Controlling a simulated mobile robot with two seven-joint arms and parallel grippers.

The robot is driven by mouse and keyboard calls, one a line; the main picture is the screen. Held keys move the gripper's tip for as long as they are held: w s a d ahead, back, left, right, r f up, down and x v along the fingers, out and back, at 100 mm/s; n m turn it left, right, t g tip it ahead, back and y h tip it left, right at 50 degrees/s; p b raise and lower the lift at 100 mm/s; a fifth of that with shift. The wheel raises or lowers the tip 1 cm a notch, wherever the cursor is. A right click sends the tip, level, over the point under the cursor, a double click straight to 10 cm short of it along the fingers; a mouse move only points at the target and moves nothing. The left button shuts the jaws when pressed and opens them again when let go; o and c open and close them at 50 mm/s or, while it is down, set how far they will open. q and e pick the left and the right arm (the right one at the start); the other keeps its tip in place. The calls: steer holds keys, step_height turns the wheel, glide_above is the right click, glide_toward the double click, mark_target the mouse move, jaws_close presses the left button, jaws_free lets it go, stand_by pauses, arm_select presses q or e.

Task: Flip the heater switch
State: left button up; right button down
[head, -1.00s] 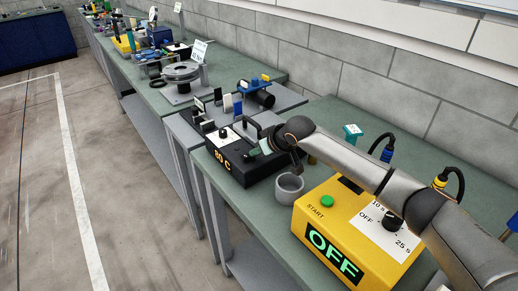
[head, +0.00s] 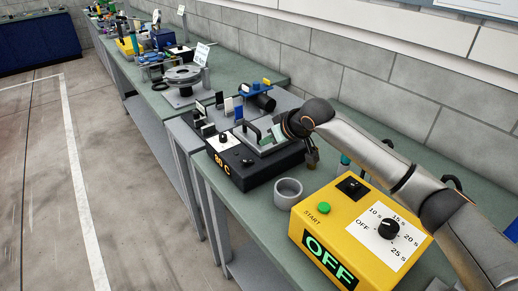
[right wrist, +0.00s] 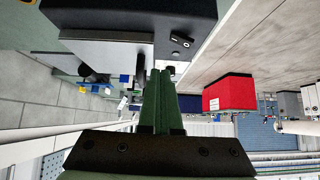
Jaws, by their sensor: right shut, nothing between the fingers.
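The heater is a black box (head: 262,170) with orange "80 C" digits on its front, a white panel and a black knob on top. In the right wrist view a dark box (right wrist: 185,14) fills the top, with a small black switch-like part (right wrist: 181,40) on its face. I cannot tell which way that part is set. My right gripper (head: 279,137) is over the heater's far right part in the head view. Its green fingers (right wrist: 160,100) are shut with nothing between them. They appear close to the dark box; contact cannot be told. My left gripper is not in view.
A yellow timer box (head: 325,215) reading OFF stands in front, with a green START button and a dial. A grey cup (head: 288,190) stands between it and the heater. Cards and a blue-black device (head: 262,98) are behind. A red block (right wrist: 228,93) shows in the wrist view.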

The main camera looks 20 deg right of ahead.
steer(key=d+v, duration=0.1)
steer(key=v, duration=0.5)
steer(key=shift+w+d, duration=0.15)
